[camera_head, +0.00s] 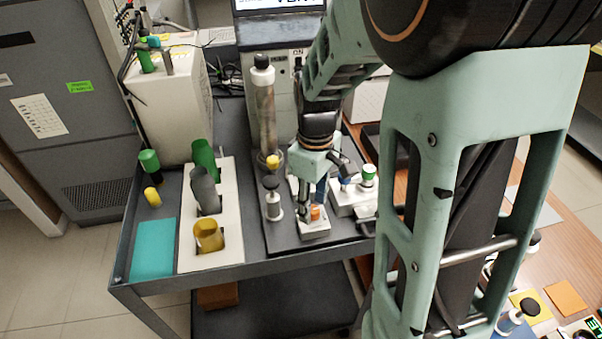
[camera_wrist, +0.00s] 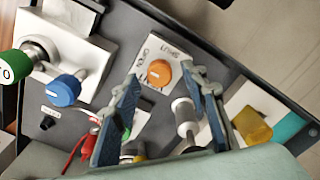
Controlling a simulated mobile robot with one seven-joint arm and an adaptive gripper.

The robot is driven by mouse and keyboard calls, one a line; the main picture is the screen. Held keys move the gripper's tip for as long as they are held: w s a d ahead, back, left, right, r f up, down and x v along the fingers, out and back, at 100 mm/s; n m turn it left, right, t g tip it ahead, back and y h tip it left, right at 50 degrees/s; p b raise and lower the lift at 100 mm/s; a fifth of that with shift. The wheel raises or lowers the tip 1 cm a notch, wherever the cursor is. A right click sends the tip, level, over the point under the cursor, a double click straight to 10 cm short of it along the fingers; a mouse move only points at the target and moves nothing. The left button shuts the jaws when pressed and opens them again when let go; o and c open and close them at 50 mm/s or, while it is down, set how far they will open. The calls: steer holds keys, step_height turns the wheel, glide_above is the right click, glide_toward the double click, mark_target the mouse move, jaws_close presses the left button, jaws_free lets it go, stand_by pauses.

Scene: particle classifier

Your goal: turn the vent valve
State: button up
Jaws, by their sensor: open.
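An orange round knob (camera_wrist: 159,72) with a pale mark sits on a white labelled plate (camera_wrist: 172,50); the lettering is too small to read surely. The knob also shows in the head view (camera_head: 316,213). A blue knob (camera_wrist: 63,90) and a green-capped knob (camera_wrist: 14,66) are on a white fitting to the left. I cannot tell from the labels which is the vent valve. My gripper (camera_wrist: 162,76) is open and empty, pointing down at the panel. In the wrist view its fingertips flank the orange knob, with a gap on each side; contact cannot be seen.
A grey-capped post (camera_wrist: 183,108) stands close to the right finger. Red tubing (camera_wrist: 76,150) lies near the left finger. A tall clear cylinder (camera_head: 265,105) rises behind the panel. A white rack (camera_head: 213,255) with bottles and a teal mat (camera_head: 153,249) are to the left.

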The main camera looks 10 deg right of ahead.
steer(key=shift+f, duration=0.55)
jaws_close()
